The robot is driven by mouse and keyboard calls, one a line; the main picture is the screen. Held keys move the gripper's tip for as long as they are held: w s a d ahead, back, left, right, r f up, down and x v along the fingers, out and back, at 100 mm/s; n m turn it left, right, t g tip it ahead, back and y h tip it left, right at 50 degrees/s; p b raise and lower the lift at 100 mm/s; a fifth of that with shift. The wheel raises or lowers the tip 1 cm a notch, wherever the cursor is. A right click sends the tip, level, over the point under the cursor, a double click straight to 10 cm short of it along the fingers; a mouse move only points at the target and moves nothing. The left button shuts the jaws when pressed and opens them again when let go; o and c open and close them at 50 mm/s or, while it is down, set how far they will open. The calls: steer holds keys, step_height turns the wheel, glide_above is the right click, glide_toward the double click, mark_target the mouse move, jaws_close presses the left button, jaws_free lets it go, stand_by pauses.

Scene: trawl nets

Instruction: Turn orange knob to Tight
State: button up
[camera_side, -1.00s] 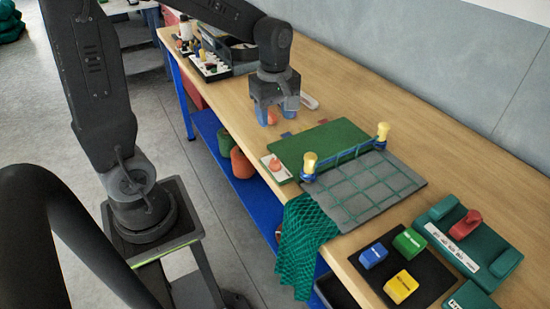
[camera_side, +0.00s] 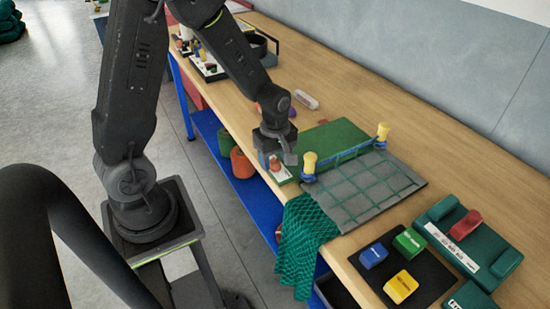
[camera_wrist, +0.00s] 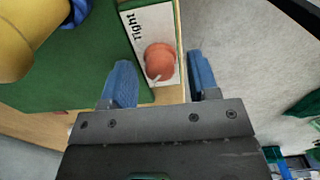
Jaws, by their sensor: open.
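The orange knob (camera_wrist: 160,61) sits on a white plate (camera_wrist: 143,20) printed with a word that looks like "Tight". In the side view the knob (camera_side: 274,164) shows small at the front edge of the bench, beside the green board (camera_side: 325,139). My gripper (camera_wrist: 161,82) is open, with one blue finger to each side of the knob in the wrist view. The knob appears just ahead of the fingertips; I cannot tell whether they touch it. In the side view my gripper (camera_side: 279,165) is low over the plate and partly hides it.
A blue bar runs to a second yellow post (camera_side: 382,131). A grey gridded panel (camera_side: 363,184) and a green net (camera_side: 300,238) lie nearby.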

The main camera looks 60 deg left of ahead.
steer(key=c, duration=0.9)
steer(key=shift+c, duration=0.2)
steer(key=shift+m, duration=0.4)
steer(key=m, duration=0.3)
steer(key=shift+m, duration=0.4)
steer(key=m, duration=0.4)
steer(key=shift+m, duration=0.3)
steer(key=m, duration=0.8)
steer(key=shift+m, duration=0.3)
